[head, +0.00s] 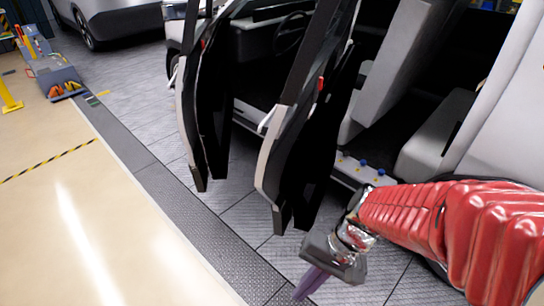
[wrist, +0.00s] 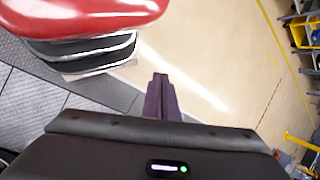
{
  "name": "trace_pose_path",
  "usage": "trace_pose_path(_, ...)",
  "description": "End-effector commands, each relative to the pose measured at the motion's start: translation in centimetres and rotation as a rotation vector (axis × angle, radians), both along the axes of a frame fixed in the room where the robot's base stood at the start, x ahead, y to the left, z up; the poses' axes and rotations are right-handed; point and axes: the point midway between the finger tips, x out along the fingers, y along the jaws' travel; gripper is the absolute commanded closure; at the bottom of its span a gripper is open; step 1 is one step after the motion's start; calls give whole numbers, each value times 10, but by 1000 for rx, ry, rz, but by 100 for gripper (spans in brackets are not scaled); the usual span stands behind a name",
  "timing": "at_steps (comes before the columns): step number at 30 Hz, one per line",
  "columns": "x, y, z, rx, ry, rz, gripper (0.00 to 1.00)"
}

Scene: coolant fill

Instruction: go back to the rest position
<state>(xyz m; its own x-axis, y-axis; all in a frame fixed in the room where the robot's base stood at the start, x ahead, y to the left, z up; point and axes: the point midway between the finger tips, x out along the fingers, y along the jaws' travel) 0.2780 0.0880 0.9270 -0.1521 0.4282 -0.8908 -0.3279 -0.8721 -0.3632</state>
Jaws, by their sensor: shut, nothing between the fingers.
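My gripper (head: 311,283) shows at the lower middle of the head view, at the end of my red-sleeved arm. Its purple fingers point down and to the left, over the grey tiled floor. In the wrist view the fingers (wrist: 160,95) lie together with nothing between them. The gripper is apart from the vehicle and touches nothing that I can see.
A vehicle with open doors (head: 270,160) stands just beyond my gripper, its seat (head: 435,135) showing inside. A grey cart (head: 52,75) stands at the far left. A yellow post (head: 10,95) is at the left edge. The beige floor (head: 70,220) on the left is clear.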

Motion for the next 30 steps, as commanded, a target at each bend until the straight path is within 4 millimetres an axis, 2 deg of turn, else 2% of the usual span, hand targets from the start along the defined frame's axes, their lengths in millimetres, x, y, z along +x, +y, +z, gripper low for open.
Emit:
trace_pose_path(9,16,-52,37,-240,-236,102,100)
trace_pose_path(18,27,-86,88,-415,-457,183,100)
trace_pose_path(24,26,-94,124,-479,-585,205,100)
trace_pose_path(30,22,-90,151,-487,-682,191,100)
